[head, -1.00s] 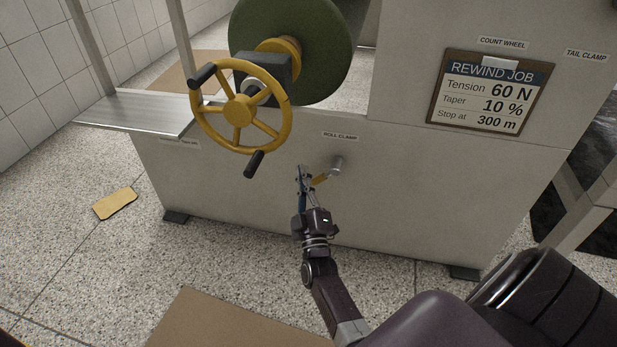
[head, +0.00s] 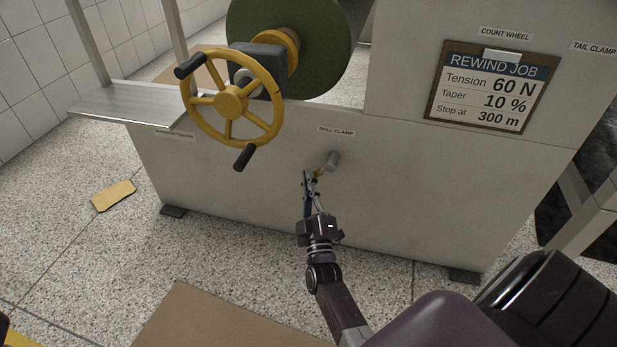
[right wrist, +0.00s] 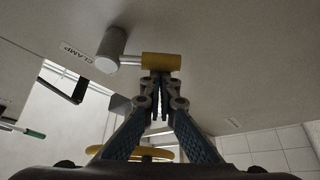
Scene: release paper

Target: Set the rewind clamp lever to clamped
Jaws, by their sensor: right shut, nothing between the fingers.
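The roll clamp lever has a grey hub (head: 332,160) on the machine's pale front panel, under a ROLL CLAMP label (head: 336,131). Its short yellow handle (head: 319,174) points left and slightly down from the hub, partly hidden by my fingers. In the right wrist view the yellow handle (right wrist: 163,61) lies across just beyond my fingertips, with the hub (right wrist: 108,50) to its left. My right gripper (head: 309,177) is shut and empty, its tips at the handle, seemingly touching it; in the right wrist view the fingertips (right wrist: 160,80) are together. My left gripper is out of view.
A yellow handwheel (head: 231,102) with black knobs sticks out at upper left, before a green roll (head: 300,45). A metal shelf (head: 135,103) juts out left of it. A REWIND JOB board (head: 492,88) hangs at right. The panel around the lever is clear.

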